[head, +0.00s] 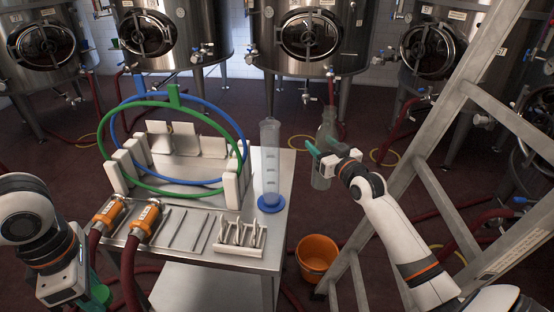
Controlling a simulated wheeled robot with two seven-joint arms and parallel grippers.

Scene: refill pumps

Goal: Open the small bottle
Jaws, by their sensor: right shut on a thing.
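A clear, greyish bottle (322,180) with a narrow neck is in the head view, just right of the steel table's right edge. It looks upright and held clear of the table. My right gripper (318,153), with green fingers, is shut on the bottle's body and hides part of it. I cannot make out whether a cap sits on the neck. My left gripper (98,294) is low at the left, in front of the table, partly cut off by the frame, with only some green of its fingers showing.
The steel table (232,262) carries a tall measuring cylinder (270,160) with a blue base, green and blue rings (160,191) in a white rack, orange hose couplings (145,221) and a small rack (240,236). An orange bucket (317,255) and a ladder (440,195) stand right.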

